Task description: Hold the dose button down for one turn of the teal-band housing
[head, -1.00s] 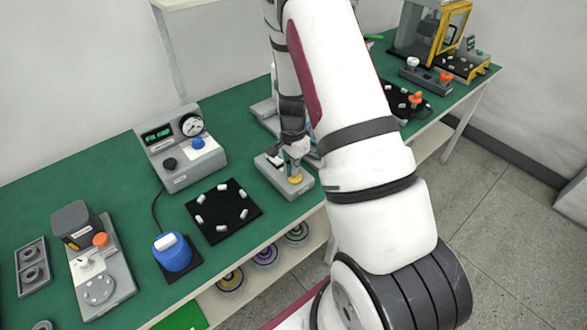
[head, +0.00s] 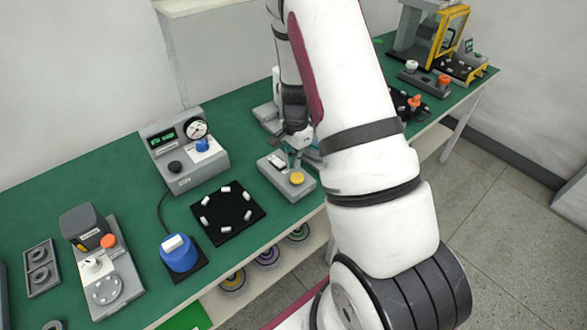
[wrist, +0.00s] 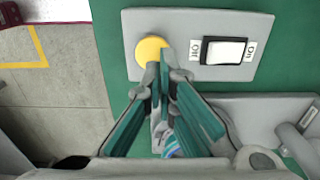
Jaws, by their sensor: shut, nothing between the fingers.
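A round yellow button (head: 298,178) sits on a low grey box (head: 272,178) with a white rocker switch (head: 277,160). In the wrist view the button (wrist: 146,52) is at upper middle, next to the switch (wrist: 228,50), marked On and Off. My gripper (wrist: 161,66) is shut and empty; its tips overlap the button's lower right edge in that view. In the head view my gripper (head: 295,158) is just behind the button and seems apart from it. A blue-and-teal striped part (wrist: 172,147) shows partly below the fingers; I cannot tell whether it is the teal-band housing.
A grey gauge unit (head: 185,160), a black mat (head: 229,225) with several white pieces and a blue canister (head: 180,255) stand to the left. Banded rings (head: 267,256) lie on the shelf below. Grey equipment (wrist: 265,112) stands close beside the gripper. My arm hides part of the bench.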

